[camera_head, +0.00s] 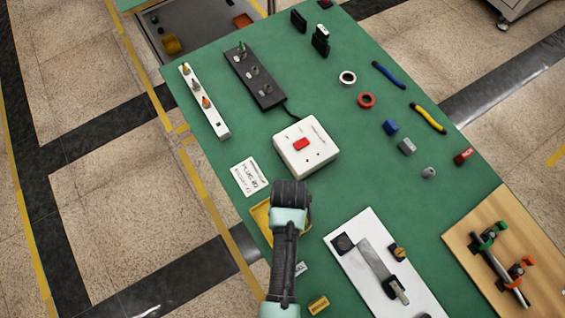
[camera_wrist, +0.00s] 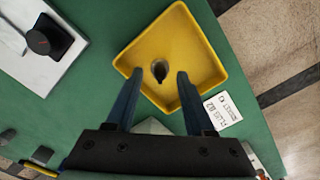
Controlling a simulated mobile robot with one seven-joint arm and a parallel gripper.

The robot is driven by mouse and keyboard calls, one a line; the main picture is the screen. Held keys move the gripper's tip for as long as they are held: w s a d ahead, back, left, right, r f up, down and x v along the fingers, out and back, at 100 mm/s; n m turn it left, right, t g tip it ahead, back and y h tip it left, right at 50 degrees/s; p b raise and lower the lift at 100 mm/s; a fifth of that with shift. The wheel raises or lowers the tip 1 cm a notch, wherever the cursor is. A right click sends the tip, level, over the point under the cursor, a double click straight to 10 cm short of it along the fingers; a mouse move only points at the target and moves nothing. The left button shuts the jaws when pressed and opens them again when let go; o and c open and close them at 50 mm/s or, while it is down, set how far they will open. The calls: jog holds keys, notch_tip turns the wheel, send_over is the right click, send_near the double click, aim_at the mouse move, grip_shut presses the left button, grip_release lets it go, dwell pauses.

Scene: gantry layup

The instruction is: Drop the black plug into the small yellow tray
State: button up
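The small yellow tray (camera_wrist: 139,52) lies on the green table below my gripper in the wrist view. In the head view only part of its yellow rim (camera_head: 259,217) shows beside my arm. A small dark plug (camera_wrist: 160,70) appears inside the tray, near its middle; it looks black to dark grey. My gripper (camera_wrist: 157,75) is open above the tray, its two fingers apart on either side of the plug and not seen touching it. In the head view my gripper (camera_head: 290,190) hides most of the tray, and the plug is not visible there.
A white box with a red switch (camera_head: 293,160) stands just beyond my gripper. A printed label (camera_head: 249,176) lies beside the tray. A black plug holder (camera_head: 257,80) and a white strip (camera_head: 210,115) stand farther back. A white board (camera_head: 365,240) lies to the right.

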jog(key=shift+r, duration=0.1)
notch_tip(320, 180, up, 13)
dwell(0.7)
jog(key=w+r+t+b, duration=0.1)
jog(key=w+r+t, duration=0.8)
jog(key=w+r, duration=0.75)
jog(key=w+r+n+t, duration=0.1)
jog(key=w+r+t, duration=0.2)
jog(key=r, duration=0.6)
jog(key=w+r+t, duration=0.3)
jog(key=r+t, duration=0.1)
jog(key=r, duration=0.5)
jog(key=s+r+t, duration=0.3)
jog(key=s+r, duration=0.1)
jog(key=r, duration=0.6)
jog(key=s+r+t+b, duration=0.1)
jog(key=s+r+t, duration=0.3)
jog(key=r, duration=0.6)
jog(key=s+r+t, duration=0.4)
jog(key=s+r, duration=0.1)
jog(key=r, duration=0.5)
jog(key=shift+n, duration=0.4)
